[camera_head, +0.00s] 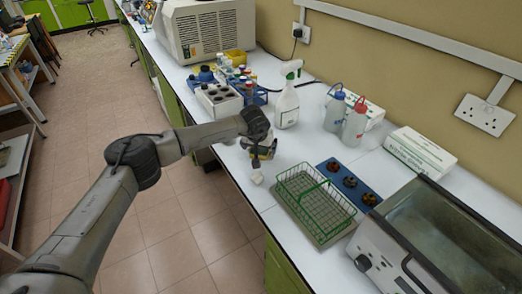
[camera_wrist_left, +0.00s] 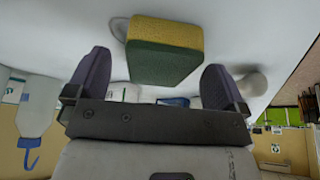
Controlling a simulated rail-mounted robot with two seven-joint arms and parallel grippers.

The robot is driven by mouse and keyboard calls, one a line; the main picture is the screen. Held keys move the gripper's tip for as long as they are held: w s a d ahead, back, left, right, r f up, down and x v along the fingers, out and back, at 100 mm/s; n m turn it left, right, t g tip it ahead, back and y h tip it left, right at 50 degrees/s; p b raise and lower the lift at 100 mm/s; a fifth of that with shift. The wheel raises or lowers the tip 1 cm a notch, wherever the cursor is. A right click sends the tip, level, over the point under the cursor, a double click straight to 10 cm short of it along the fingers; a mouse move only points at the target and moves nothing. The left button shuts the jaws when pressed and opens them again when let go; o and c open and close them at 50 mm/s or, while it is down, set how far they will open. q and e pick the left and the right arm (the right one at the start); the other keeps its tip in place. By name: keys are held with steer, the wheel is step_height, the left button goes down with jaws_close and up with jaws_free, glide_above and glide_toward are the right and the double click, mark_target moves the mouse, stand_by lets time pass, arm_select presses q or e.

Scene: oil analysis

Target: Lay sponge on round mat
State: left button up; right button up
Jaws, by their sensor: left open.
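The yellow and green sponge (camera_wrist_left: 165,50) is at the top middle of the left wrist view, between the two fingers of my left gripper (camera_wrist_left: 160,75). The fingers are spread wider than the sponge, with gaps on both sides. In the head view my left gripper (camera_head: 262,157) points down over the white bench near its front edge. It largely hides the sponge, of which a bit of yellow shows. I cannot tell whether the sponge rests on the bench. I cannot make out the round mat with certainty. My right gripper is not in view.
A small white object (camera_head: 256,178) lies near the bench edge. A green wire basket (camera_head: 312,205) and a blue rack (camera_head: 347,182) stand to the right. A spray bottle (camera_head: 287,104), wash bottles (camera_head: 355,124) and a white rack (camera_head: 219,100) stand behind. A metal bath (camera_head: 430,240) is front right.

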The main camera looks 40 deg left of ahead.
arm_select(q)
steer(key=shift+w+a+f, duration=0.1)
steer(key=shift+f, duration=0.3)
steer(key=shift+c, duration=0.4)
steer(key=c, duration=1)
